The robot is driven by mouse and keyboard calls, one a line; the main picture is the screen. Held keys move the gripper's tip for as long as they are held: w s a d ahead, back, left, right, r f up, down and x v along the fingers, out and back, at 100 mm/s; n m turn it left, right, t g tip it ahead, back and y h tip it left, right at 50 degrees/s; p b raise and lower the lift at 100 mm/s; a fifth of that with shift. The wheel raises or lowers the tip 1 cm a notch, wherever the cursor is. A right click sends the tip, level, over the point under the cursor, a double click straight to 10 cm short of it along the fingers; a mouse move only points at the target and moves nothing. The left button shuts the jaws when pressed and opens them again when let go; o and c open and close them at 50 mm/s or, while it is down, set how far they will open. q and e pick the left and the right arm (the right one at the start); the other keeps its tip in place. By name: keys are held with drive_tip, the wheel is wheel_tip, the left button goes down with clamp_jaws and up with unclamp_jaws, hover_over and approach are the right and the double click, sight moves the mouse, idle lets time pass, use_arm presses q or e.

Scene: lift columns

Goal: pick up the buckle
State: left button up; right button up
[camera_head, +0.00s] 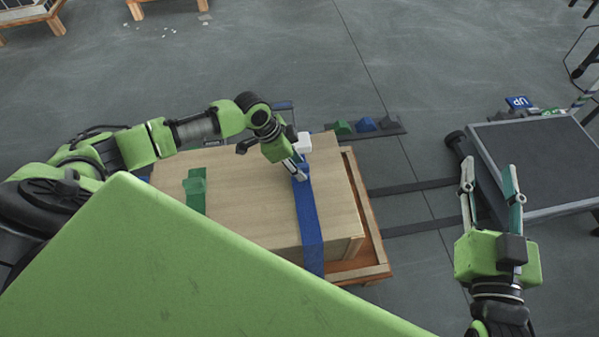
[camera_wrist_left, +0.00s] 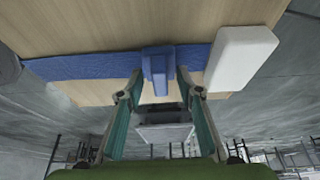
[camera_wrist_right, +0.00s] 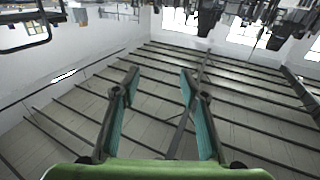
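A blue buckle (camera_head: 301,171) sits on a blue strap (camera_head: 310,225) that runs over a wooden crate (camera_head: 250,205). In the left wrist view the buckle (camera_wrist_left: 157,70) stands up between my left fingertips. My left gripper (camera_wrist_left: 158,80) is open, with one finger on each side of the buckle and gaps visible. In the head view my left gripper (camera_head: 299,170) points down at the buckle and partly hides it. My right gripper (camera_head: 489,165) is open and empty, away from the crate; the right wrist view shows nothing between its fingers (camera_wrist_right: 160,78).
A white block (camera_head: 303,142) stands beside the blue strap, close to my left gripper. A green strap with a green buckle (camera_head: 195,182) crosses the crate further left. A wooden pallet (camera_head: 370,225) lies underneath. A dark platform (camera_head: 540,160) stands at the right; small colored blocks (camera_head: 366,125) lie behind.

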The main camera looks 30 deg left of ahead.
sight(302, 165)
use_arm(q)
clamp_jaws()
drive_tip(key=shift+r, duration=0.2)
use_arm(e)
drive_tip(key=shift+f, duration=0.15)
